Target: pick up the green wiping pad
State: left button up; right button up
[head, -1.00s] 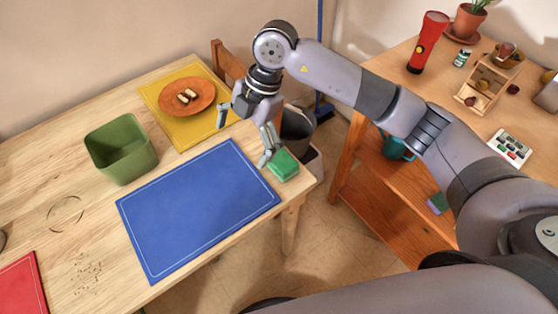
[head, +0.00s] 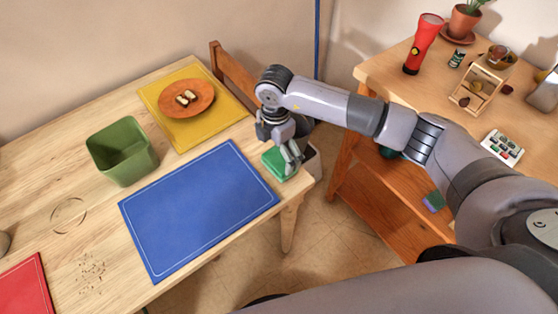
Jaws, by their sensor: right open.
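The green wiping pad (head: 277,167) lies at the right corner of the wooden table, just beyond the right end of the blue mat. It looks like a flat block, lighter green on its side. My right gripper (head: 285,160) points down over the pad with its fingers apart. One finger shows in front of the pad and hides part of it. I cannot tell whether the fingers touch it. My left gripper is not in view.
The blue mat (head: 200,212) lies beside the pad. A green bin (head: 122,152), a yellow mat (head: 215,122) with an orange plate (head: 187,98), and a red mat (head: 25,288) share the table. A chair (head: 232,72) stands behind. A wooden shelf (head: 380,200) is at right.

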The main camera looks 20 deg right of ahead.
aim_at(277, 161)
jog(key=shift+w+d+f+p, duration=0.1)
jog(key=shift+f+p, duration=0.25)
jog(key=shift+f, duration=1.05)
jog(key=shift+w+f+p, duration=0.1)
jog(key=shift+f+p, duration=0.2)
jog(key=shift+f, duration=1.05)
jog(key=shift+c, duration=0.4)
jog(key=c, duration=1)
jog(key=shift+r, duration=0.15)
notch_tip(277, 161, up, 20)
jog(key=b, duration=0.2)
jog(key=o, duration=0.6)
jog(key=c, duration=0.5)
